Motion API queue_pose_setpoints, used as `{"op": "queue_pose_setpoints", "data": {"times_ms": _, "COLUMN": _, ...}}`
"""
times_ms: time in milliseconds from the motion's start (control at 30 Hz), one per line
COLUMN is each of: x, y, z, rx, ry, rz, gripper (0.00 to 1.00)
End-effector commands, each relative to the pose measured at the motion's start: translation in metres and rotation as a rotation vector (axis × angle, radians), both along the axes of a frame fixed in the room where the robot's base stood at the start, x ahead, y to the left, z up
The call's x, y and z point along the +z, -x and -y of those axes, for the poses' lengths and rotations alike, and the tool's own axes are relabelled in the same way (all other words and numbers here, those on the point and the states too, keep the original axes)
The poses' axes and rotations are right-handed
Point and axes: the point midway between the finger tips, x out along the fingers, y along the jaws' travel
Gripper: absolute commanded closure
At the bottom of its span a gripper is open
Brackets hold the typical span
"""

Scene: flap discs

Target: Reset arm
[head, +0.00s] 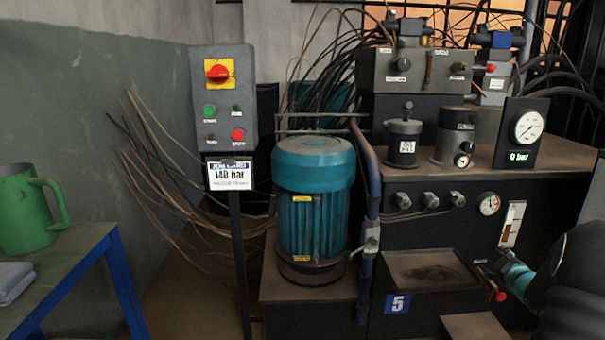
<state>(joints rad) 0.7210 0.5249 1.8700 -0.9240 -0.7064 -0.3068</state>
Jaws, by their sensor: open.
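A dark rounded shape cuts into the lower right edge of the head view, and I cannot tell whether it is part of my arm. My gripper's fingers do not show in this view. The hydraulic unit stands across the middle and right. Its teal motor (315,200) is upright on a dark base. A dark cabinet (420,235) beside it carries knobs and a gauge. A teal fitting (514,274) sits low at the right, partly covered by the dark shape, with a red knob (501,296) beside it.
A control box (223,100) with a red switch and buttons stands on a post, above a "140 bar" sign (229,174). A gauge display (520,134) reads 0 bar. A green mug (27,212) and folded cloth (14,281) lie on the blue-legged table (68,256) at left.

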Motion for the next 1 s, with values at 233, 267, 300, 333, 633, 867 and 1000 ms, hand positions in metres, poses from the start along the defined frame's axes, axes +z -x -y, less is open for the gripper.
{"op": "queue_pose_setpoints", "data": {"times_ms": 233, "x": -0.015, "y": 0.065, "z": 0.002, "rx": -0.372, "ry": -0.200, "rz": -0.246, "gripper": 0.41}}
{"op": "queue_pose_setpoints", "data": {"times_ms": 267, "x": -0.015, "y": 0.074, "z": -0.003, "rx": -0.412, "ry": -0.225, "rz": -0.274, "gripper": 0.41}}
{"op": "queue_pose_setpoints", "data": {"times_ms": 300, "x": -0.013, "y": 0.087, "z": -0.011, "rx": -0.464, "ry": -0.261, "rz": -0.310, "gripper": 0.41}}
{"op": "queue_pose_setpoints", "data": {"times_ms": 333, "x": -0.012, "y": 0.097, "z": -0.019, "rx": -0.501, "ry": -0.287, "rz": -0.337, "gripper": 0.41}}
{"op": "queue_pose_setpoints", "data": {"times_ms": 633, "x": 0.015, "y": 0.201, "z": -0.128, "rx": -0.769, "ry": -0.544, "rz": -0.576, "gripper": 0.41}}
{"op": "queue_pose_setpoints", "data": {"times_ms": 867, "x": 0.040, "y": 0.272, "z": -0.222, "rx": -0.830, "ry": -0.689, "rz": -0.713, "gripper": 0.41}}
{"op": "queue_pose_setpoints", "data": {"times_ms": 1000, "x": 0.056, "y": 0.310, "z": -0.272, "rx": -0.811, "ry": -0.750, "rz": -0.772, "gripper": 0.41}}
